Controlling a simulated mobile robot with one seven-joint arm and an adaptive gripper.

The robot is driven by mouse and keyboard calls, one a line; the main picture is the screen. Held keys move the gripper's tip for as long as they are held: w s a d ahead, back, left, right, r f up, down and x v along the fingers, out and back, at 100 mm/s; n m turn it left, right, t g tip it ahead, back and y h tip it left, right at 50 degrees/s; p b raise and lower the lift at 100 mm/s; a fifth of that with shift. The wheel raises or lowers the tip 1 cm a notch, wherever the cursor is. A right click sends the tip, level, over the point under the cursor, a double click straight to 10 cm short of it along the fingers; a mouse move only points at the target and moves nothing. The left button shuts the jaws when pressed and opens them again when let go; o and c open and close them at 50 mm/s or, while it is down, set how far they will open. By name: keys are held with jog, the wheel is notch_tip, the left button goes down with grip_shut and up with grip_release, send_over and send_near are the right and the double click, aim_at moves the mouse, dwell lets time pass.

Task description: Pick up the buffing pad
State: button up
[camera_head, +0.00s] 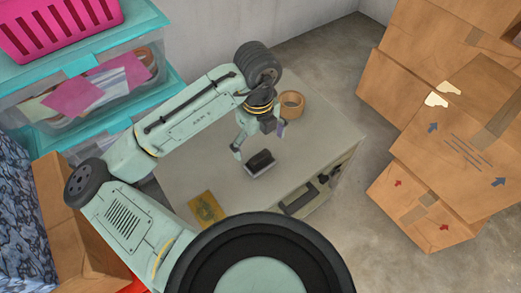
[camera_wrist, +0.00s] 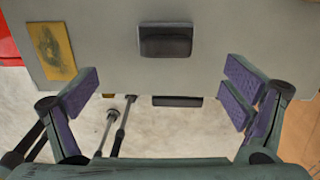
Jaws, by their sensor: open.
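A dark block with a lighter grey edge (camera_head: 260,162), which looks like the buffing pad, lies on the grey cabinet top (camera_head: 190,170). It also shows in the wrist view (camera_wrist: 165,40), beyond the fingertips and roughly centred between them. My gripper (camera_head: 259,141) is open and empty above the cabinet top, close to the block. In the wrist view my gripper (camera_wrist: 160,92) has its two purple-padded fingers wide apart, with nothing between them. The gap in height between fingers and block is hard to judge.
A yellow-brown square sheet (camera_head: 206,208) lies near the cabinet's front-left edge. A roll of tape (camera_head: 291,104) stands towards the back. Stacked cardboard boxes (camera_head: 455,130) are on the right; teal-lidded bins (camera_head: 95,85) are on the left. The cabinet top around the block is clear.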

aim_at(260, 156)
notch_tip(260, 156, down, 4)
jog(key=shift+s+r, duration=0.1)
jog(key=shift+s, duration=0.05)
jog(key=shift+w+d+f+p, duration=0.1)
jog(key=shift+w+f, duration=0.05)
jog(key=shift+f, duration=0.8)
jog(key=shift+w+d+f+p, duration=0.1)
jog(key=shift+w+f, duration=0.05)
jog(key=shift+f, duration=0.75)
jog(key=shift+w+d+f+p, duration=0.1)
jog(key=shift+w+f, duration=0.05)
jog(key=shift+f, duration=0.8)
jog(key=c, duration=1.6)
jog(key=shift+o, duration=0.2)
jog(key=shift+r, duration=0.1)
